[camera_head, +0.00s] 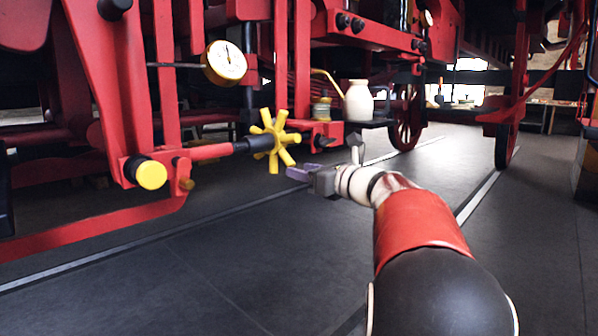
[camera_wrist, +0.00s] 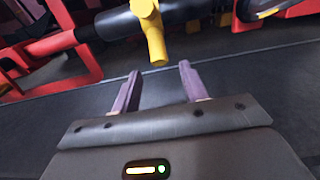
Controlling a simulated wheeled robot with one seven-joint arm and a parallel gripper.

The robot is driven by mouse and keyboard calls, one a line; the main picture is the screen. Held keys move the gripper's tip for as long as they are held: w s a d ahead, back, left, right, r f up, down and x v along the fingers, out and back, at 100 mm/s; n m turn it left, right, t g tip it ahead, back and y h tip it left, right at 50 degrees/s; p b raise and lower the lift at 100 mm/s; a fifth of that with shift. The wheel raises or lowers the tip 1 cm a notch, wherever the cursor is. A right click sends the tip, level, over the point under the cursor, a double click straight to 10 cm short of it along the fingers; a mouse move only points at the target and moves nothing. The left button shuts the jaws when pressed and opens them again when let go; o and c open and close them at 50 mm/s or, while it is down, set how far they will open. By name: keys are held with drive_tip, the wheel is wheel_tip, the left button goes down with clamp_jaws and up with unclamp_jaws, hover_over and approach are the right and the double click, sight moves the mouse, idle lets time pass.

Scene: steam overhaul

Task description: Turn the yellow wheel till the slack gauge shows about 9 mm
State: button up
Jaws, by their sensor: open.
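The yellow wheel (camera_head: 273,140) has several stubby spokes and sits at the end of a dark shaft on the red frame. One of its spokes (camera_wrist: 155,40) hangs down in the wrist view, ahead of the space between my fingers. The round white gauge (camera_head: 226,63) with a yellow rim is up and left of the wheel; its reading is too small to tell. My gripper (camera_head: 298,174) is just right of the wheel and slightly lower. In the wrist view its two purple fingers (camera_wrist: 158,90) are apart with nothing between them.
A cream can (camera_head: 358,101) with a yellow spout and a small tin (camera_head: 321,110) stand behind the wheel to the right. A yellow-capped red fitting (camera_head: 150,174) is at left. Red beams surround the wheel. The dark floor (camera_head: 200,260) below is clear.

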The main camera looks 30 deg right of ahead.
sight(300, 141)
drive_tip(key=r+p, duration=0.2)
drive_tip(key=s+r+p, duration=0.1)
drive_tip(key=r+p, duration=0.1)
drive_tip(key=r, duration=0.1)
drive_tip(key=r+p, duration=0.2)
drive_tip(key=shift+s+d+r, duration=0.2)
drive_tip(key=shift+s+d, duration=0.15)
drive_tip(key=shift+f+p+x, duration=0.2)
drive_tip(key=shift+p+x, duration=0.15)
drive_tip(key=shift+x, duration=2.55)
drive_tip(key=shift+c, duration=0.2)
clamp_jaws()
drive_tip(key=shift+f, duration=0.15)
